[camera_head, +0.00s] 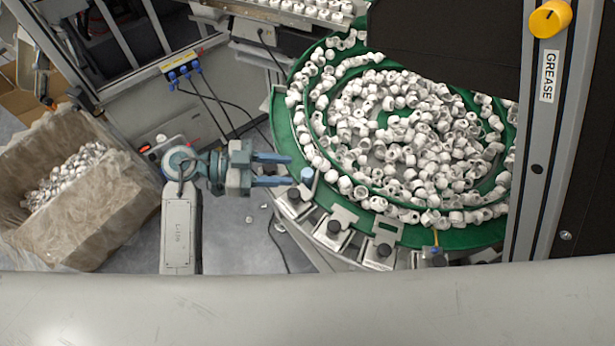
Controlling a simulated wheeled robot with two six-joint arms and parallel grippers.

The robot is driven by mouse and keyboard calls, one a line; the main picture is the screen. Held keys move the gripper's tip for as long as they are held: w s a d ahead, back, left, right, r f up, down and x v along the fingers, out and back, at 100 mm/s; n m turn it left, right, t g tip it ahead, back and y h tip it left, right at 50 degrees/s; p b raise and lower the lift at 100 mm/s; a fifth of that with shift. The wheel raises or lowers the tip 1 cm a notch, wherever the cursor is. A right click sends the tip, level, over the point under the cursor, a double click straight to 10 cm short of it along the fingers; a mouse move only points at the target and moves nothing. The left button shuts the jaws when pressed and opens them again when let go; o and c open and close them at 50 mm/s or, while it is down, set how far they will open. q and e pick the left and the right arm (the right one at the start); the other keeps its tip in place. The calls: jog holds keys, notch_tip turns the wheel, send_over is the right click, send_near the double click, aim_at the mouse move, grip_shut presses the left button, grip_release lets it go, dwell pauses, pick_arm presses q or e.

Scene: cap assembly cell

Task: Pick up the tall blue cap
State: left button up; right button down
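The blue cap (307,175) stands at the left rim of the green round feeder bowl (279,125), above one of the small metal fixtures. My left gripper (291,169) comes in from the left with its two blue-grey fingers parallel and apart. The space between the fingers looks empty. The fingertips point right and end just left of the cap; I cannot tell whether the lower one touches it. My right gripper is not in the view.
Many white caps (400,130) fill the bowl. Metal fixtures (332,232) line its lower-left edge. A lined cardboard box (120,215) with white caps stands at left. A dark panel and grey post (540,150) block the right.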

aim_at(302, 172)
pick_arm(q)
jog(key=x, duration=0.5)
jog(key=shift+a+f, duration=0.1)
jog(key=shift+f, duration=0.2)
jog(key=shift+a, duration=0.15)
jog(key=c, duration=0.5)
